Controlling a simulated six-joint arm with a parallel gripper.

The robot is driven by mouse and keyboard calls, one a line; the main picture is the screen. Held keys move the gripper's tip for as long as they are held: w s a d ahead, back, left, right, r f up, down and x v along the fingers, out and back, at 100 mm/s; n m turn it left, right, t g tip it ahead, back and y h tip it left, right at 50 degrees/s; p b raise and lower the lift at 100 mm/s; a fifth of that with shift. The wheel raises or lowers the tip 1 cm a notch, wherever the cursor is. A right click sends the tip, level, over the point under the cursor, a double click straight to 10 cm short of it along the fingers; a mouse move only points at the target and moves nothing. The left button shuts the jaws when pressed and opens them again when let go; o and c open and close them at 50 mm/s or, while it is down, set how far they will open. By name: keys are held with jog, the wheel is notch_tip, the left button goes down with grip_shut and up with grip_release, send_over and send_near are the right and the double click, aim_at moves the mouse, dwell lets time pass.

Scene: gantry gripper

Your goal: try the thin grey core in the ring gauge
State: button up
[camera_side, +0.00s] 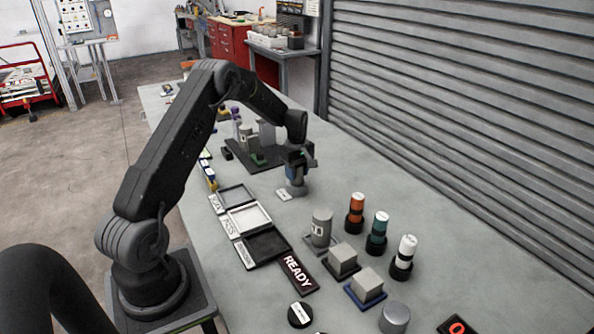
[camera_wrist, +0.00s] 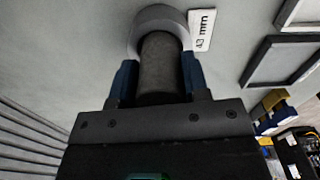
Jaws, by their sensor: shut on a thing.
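My gripper (camera_side: 298,163) points down over the ring gauge (camera_side: 295,190), a light grey ring on the bench. In the wrist view my gripper (camera_wrist: 158,82) has its blue fingers shut on the sides of the thin grey core (camera_wrist: 160,65), a plain dark grey cylinder. The ring gauge (camera_wrist: 153,12) shows around the core's far end, with a white label (camera_wrist: 203,29) reading 43 mm beside it. The core looks upright and lined up with the ring. I cannot tell how deep its end sits in the ring, because the core and fingers hide the bore.
Open trays, including a white one (camera_side: 249,219) and a black one (camera_side: 267,246), lie left of the gauge. A dark fixture (camera_side: 232,149) with grey parts stands behind. A wider grey cylinder (camera_side: 322,222), grey blocks and orange, teal and white cylinders stand in front. Bench right of the gauge is clear.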

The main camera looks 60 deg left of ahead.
jog(key=shift+f, duration=0.85)
dwell(0.7)
jog(key=o, duration=1.2)
jog(key=shift+c, duration=0.2)
notch_tip(320, 180, up, 14)
jog(key=shift+f, duration=0.25)
jog(key=shift+r, duration=0.15)
